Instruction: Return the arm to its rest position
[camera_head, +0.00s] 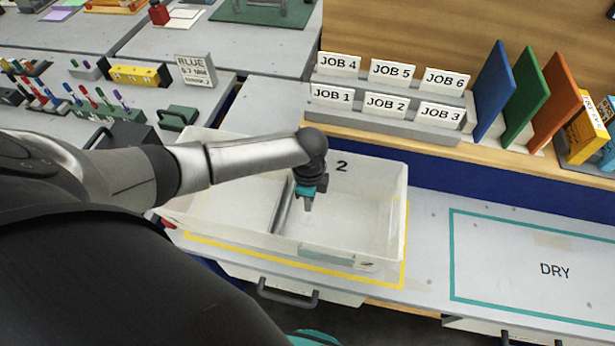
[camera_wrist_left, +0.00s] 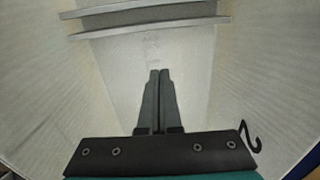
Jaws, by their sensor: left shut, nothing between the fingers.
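My left arm comes in from the left in the head view, reaching over a white bin with a divider (camera_head: 393,215). My left gripper (camera_head: 308,204) points down into the right compartment, the one marked 2. It is shut and holds nothing. In the left wrist view the two dark fingers of the left gripper (camera_wrist_left: 159,75) lie together. Below them is the pale inside of the bin (camera_wrist_left: 250,85), with the divider (camera_wrist_left: 150,20) crossing at the top. My right gripper is not in view.
The bin stands within a yellow outline. A teal-outlined area marked DRY (camera_head: 554,270) is clear at the right. Behind are job cards (camera_head: 386,103) and blue, green and orange panels (camera_head: 525,100). Pens (camera_head: 100,100) and a BLUE label block (camera_head: 195,71) stand at the back left.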

